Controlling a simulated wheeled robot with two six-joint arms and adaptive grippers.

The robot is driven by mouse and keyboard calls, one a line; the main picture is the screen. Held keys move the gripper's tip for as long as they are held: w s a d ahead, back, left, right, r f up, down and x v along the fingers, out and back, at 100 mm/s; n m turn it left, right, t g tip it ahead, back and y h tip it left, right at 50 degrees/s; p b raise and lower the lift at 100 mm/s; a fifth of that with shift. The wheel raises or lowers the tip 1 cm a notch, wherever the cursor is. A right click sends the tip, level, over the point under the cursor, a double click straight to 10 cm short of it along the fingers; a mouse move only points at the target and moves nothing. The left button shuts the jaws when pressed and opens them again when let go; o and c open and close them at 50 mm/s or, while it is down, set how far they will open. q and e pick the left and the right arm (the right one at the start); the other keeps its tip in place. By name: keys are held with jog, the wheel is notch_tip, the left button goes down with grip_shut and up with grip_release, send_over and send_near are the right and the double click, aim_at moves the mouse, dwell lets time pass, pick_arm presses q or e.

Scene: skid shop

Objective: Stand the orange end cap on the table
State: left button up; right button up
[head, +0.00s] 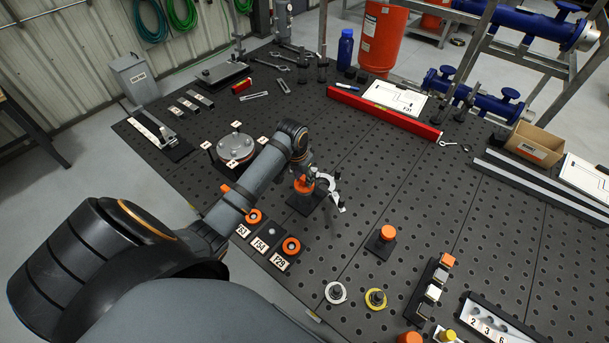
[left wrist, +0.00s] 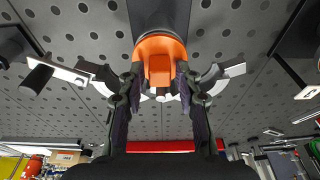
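An orange cap (head: 303,185) is at my left gripper (head: 312,183), above a small dark plate on the perforated table (head: 345,265). In the left wrist view the orange cap (left wrist: 159,60) lies between the two dark fingers of the left gripper (left wrist: 160,80). The fingers are close on both sides of it; whether they touch it is unclear. Another orange cap (head: 388,232) stands on a dark square base to the right. Orange rings (head: 291,246) sit by the labelled plates at the front. My right gripper is not in view.
A round metal flange (head: 236,147) stands left of my arm. A long red bar (head: 385,113) crosses the back. A white ring (head: 335,292), a yellow ring (head: 376,299) and a row of blocks (head: 433,292) are at the front right. The middle right of the table is clear.

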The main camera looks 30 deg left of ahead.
aim_at(303, 178)
pick_arm(q)
grip_shut()
jog(key=shift+r, duration=0.1)
jog(key=shift+r, duration=2.9)
